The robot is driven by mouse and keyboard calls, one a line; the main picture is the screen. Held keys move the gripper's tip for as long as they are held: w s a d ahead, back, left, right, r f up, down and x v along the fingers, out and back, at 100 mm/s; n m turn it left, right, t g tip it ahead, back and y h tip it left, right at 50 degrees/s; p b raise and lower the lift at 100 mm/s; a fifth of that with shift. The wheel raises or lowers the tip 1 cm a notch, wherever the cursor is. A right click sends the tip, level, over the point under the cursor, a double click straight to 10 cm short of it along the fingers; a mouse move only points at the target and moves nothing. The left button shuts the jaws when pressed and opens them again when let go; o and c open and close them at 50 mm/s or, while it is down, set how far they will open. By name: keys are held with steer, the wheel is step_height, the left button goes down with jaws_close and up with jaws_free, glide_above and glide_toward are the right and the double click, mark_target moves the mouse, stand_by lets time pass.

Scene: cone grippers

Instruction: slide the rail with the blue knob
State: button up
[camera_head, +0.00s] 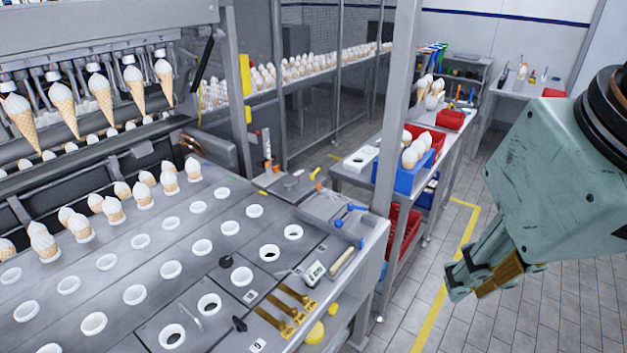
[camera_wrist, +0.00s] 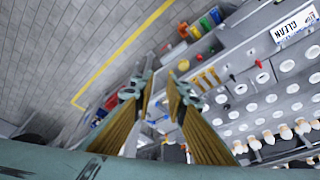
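A slim blue piece with round blue knobs (camera_head: 350,208) lies on the grey plate at the right end of the machine table in the head view. A rail under it is too small to make out. In the wrist view I cannot pick out the blue knob with certainty. My gripper (camera_head: 468,287) hangs over the floor to the right of the table, well apart from the blue knob and touching nothing. In the wrist view its two brass-padded fingers (camera_wrist: 160,85) stand apart with nothing between them, so it is open.
The machine table (camera_head: 385,232) has rows of white-rimmed holes, several holding cones. A grey post (camera_head: 397,110) and a blue bin (camera_head: 402,181) stand behind. Tiled floor is clear around my gripper.

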steer(key=shift+o, duration=0.2)
stand_by(0.3)
steer(key=o, duration=0.5)
steer(key=w+a+r+g+p, duration=0.1)
steer(key=w+p, duration=0.3)
steer(key=w, duration=0.9)
steer(key=w+a+r+g+p, duration=0.1)
steer(key=w+a+p, duration=0.15)
steer(key=w, duration=1.05)
steer(key=shift+w+a+f+n+g+p, duration=0.25)
steer(key=shift+w+a+f+p, duration=0.75)
steer(key=shift+w+f, duration=2.25)
steer(key=shift+w+a+f+g+p, duration=0.5)
steer(key=shift+w+f+p, duration=0.95)
steer(key=shift+w+f, duration=1.75)
steer(key=shift+w+a+f+n+g+p, duration=0.2)
steer(key=shift+w+a+f+p, duration=0.85)
steer(key=shift+w+f, duration=2.2)
steer(key=shift+w+d+r, duration=0.2)
steer(key=shift+w+r, duration=0.6)
